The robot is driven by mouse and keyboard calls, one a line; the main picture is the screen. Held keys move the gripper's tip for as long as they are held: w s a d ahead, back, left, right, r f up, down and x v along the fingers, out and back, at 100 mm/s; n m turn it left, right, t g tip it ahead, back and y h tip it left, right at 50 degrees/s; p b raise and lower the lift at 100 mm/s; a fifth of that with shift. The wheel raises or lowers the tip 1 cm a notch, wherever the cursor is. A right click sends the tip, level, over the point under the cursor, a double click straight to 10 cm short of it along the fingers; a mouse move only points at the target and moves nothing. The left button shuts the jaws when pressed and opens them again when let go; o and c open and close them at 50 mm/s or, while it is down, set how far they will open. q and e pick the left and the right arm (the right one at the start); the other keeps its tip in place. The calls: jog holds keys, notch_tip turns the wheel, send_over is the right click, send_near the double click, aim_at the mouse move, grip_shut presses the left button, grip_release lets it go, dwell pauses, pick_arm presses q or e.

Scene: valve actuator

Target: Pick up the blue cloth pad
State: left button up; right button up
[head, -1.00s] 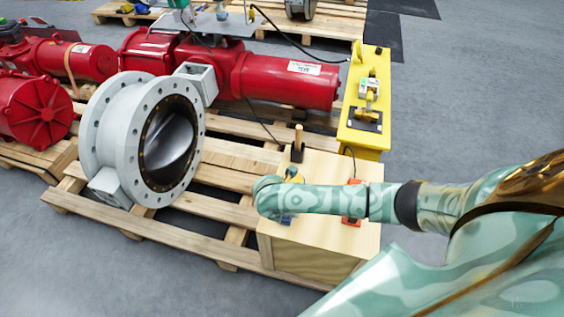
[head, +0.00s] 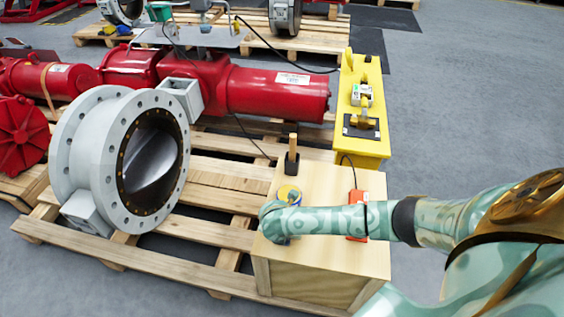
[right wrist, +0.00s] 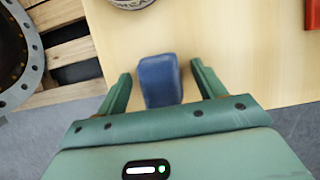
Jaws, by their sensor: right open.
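The blue cloth pad (right wrist: 160,80) lies on the light wooden box top in the right wrist view. My right gripper (right wrist: 160,82) is open, with one green finger on each side of the pad and a gap on both sides. In the head view my right gripper (head: 276,222) is over the near left part of the wooden box (head: 315,275), and the arm hides most or all of the pad. My left gripper is not in view.
A round tin with a yellow and blue top (head: 289,193), a brush-like tool with a wooden handle (head: 292,155) and an orange-red device (head: 358,212) stand on the box. A grey flanged valve (head: 75,150) is at left. A yellow stand (head: 362,140) is behind.

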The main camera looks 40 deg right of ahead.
jog(key=shift+r, duration=0.1)
jog(key=c, duration=1.1)
